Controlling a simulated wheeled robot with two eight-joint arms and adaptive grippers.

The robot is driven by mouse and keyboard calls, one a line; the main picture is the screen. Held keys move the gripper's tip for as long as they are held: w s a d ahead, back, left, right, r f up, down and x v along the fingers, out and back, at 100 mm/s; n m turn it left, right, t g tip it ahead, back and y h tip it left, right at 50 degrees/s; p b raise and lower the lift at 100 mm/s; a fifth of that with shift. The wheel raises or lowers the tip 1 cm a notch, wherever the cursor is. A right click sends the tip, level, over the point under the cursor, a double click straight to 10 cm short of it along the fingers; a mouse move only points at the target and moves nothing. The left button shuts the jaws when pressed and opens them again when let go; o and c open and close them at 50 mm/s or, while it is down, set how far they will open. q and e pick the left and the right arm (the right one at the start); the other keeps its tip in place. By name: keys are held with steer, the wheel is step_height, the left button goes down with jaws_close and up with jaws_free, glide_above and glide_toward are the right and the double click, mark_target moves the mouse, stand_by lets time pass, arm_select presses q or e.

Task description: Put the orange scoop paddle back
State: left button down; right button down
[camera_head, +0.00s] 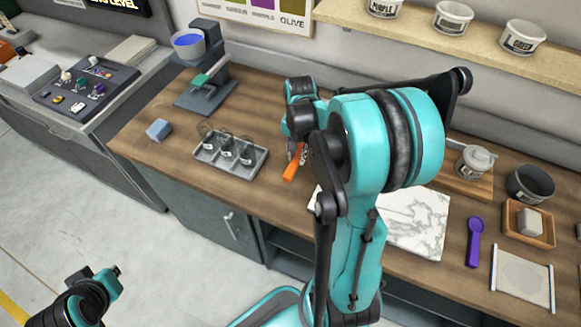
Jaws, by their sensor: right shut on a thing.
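The orange scoop paddle (291,172) shows in the middle of the head view, above the wooden worktop, to the right of the grey compartment tray. My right gripper (298,150) is shut on it; the gripper and the paddle's upper part are mostly hidden behind my large teal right arm. I cannot tell whether the paddle touches the worktop. A purple scoop paddle (474,242) lies on the worktop at the right. My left gripper (112,272) is low at the left, away from the worktop, and its fingers are too unclear to read.
The grey tray (206,157) holds several small clear cups. A blue block (158,130) and a grey stand (205,98) are left of it. A marble slab (428,210), a wooden tray (510,232) and a dark bowl (530,183) occupy the right. A shelf (350,12) carries tubs.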

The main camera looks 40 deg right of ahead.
mark_target(291, 165)
steer(key=shift+w+a+f, duration=0.35)
steer(key=shift+a+f, duration=0.1)
steer(key=shift+a, duration=0.1)
steer(key=shift+a+f, duration=0.1)
steer(key=shift+a, duration=0.15)
steer(key=shift+a+f, duration=0.1)
steer(key=shift+f, duration=0.1)
step_height(291, 165, down, 4)
steer(key=shift+w+r+b, duration=0.1)
steer(key=shift+r+b, duration=0.05)
steer(key=shift+b, duration=0.75)
steer(key=shift+r, duration=0.1)
steer(key=c, duration=1.4)
jaws_free()
